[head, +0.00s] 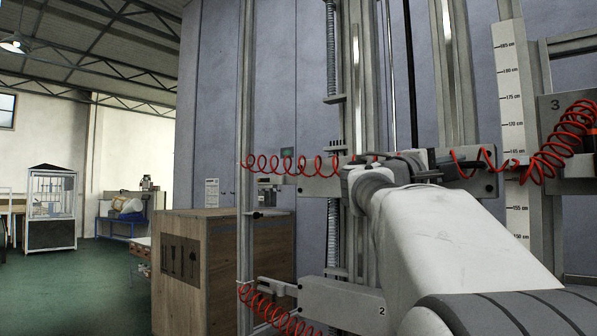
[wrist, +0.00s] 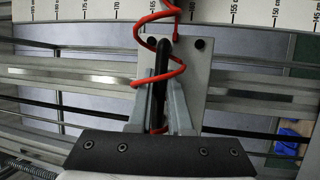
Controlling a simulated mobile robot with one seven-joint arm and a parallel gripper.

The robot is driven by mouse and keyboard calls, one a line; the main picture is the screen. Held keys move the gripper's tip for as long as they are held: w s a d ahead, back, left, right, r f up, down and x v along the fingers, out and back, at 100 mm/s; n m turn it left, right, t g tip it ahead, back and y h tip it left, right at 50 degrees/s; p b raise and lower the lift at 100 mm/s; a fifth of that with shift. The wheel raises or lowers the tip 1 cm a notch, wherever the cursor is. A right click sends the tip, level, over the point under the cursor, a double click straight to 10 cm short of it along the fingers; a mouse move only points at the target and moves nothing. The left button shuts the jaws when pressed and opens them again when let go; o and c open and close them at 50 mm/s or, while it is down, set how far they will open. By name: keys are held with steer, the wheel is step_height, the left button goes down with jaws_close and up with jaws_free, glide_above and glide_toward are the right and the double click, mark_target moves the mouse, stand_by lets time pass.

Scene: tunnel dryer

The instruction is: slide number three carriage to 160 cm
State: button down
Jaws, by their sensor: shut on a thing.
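The number three carriage (head: 568,112) shows as a grey plate marked 3 at the right of the head view. A grey bar (head: 478,185) at about its height runs behind my arm. In the wrist view my gripper (wrist: 161,78) is shut on a black upright handle (wrist: 162,48) on a grey plate (wrist: 188,72). A scale in cm (head: 514,110) stands between bar and marked plate; it also crosses the top of the wrist view (wrist: 262,14). The plate's pointer lies between the 165 and 155 marks, near 160.
A red coiled cord (head: 560,140) hangs at the carriage and loops around the handle in the wrist view (wrist: 175,75). A second carriage marked 2 (head: 345,303) sits lower on the rails. A wooden cabinet (head: 222,270) stands left.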

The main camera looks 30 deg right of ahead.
steer(key=shift+w+f+b, duration=0.1)
steer(key=shift+f+b, duration=0.65)
steer(key=shift+f, duration=0.6)
steer(key=c, duration=0.8)
jaws_free()
steer(key=shift+c, duration=0.2)
steer(key=shift+r, duration=0.15)
steer(key=shift+a, duration=0.1)
steer(key=a+f+b, duration=0.2)
steer(key=a+f, duration=0.1)
steer(key=a, duration=1.4)
steer(key=shift+b, duration=0.35)
